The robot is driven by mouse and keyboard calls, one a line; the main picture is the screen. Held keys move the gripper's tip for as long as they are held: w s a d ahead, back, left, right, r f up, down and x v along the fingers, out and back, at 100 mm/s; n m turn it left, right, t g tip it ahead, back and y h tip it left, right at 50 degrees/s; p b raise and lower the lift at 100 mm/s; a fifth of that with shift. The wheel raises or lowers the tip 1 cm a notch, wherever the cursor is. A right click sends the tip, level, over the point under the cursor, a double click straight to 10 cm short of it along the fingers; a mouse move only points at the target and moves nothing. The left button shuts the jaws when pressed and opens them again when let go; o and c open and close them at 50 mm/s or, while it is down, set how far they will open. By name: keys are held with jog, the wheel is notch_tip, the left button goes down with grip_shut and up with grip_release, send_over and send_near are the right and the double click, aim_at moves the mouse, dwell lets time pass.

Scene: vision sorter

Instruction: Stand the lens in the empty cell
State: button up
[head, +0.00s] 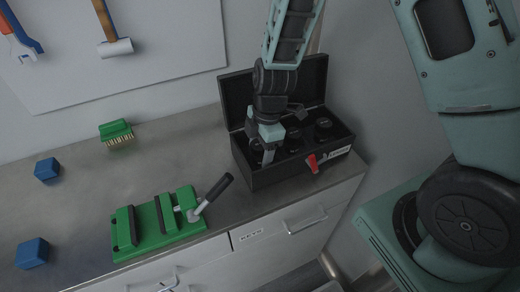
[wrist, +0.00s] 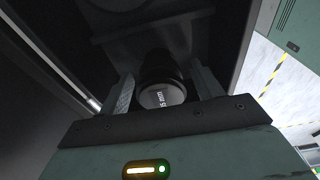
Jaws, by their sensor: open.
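The open black case (head: 262,182) stands at the right end of the counter, divided into cells. Dark round lenses stand in it, one at the right (head: 323,124) and one near the middle (head: 293,141). My gripper (head: 268,153) points down into the left part of the case. In the wrist view a black lens (wrist: 161,96) with a grey, printed cap lies between the two spread fingers of my gripper (wrist: 165,88). The fingers flank it; a firm grip is not seen. The arm hides part of the case, and I cannot tell which cell is empty.
The raised lid (head: 310,80) stands behind the cells. A red tag (head: 312,163) is at the case's front. A green clamp fixture (head: 160,225) with a lever, a green brush (head: 117,133) and blue cubes (head: 47,169) are on the counter.

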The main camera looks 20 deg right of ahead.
jog(key=r, duration=0.3)
jog(key=d+r, duration=0.1)
jog(key=r, duration=0.3)
jog(key=r+b, duration=0.1)
jog(key=r, duration=0.2)
jog(key=shift+d+r, duration=0.15)
jog(key=shift+d, duration=0.1)
jog(key=shift+r, duration=0.35)
jog(key=shift+s+r, duration=0.2)
jog(key=s+a+r+m, duration=0.1)
jog(key=s+a+m, duration=0.1)
jog(key=s, duration=0.4)
jog(key=s+a+r+m, duration=0.2)
jog(key=s+a+m, duration=0.1)
jog(key=s, duration=0.4)
jog(key=s+a+r+m+h, duration=0.1)
jog(key=s+a+r+m, duration=0.1)
jog(key=s+m, duration=0.3)
jog(key=shift+s+a+r, duration=0.15)
jog(key=shift+s+a, duration=0.3)
jog(key=shift+s, duration=0.45)
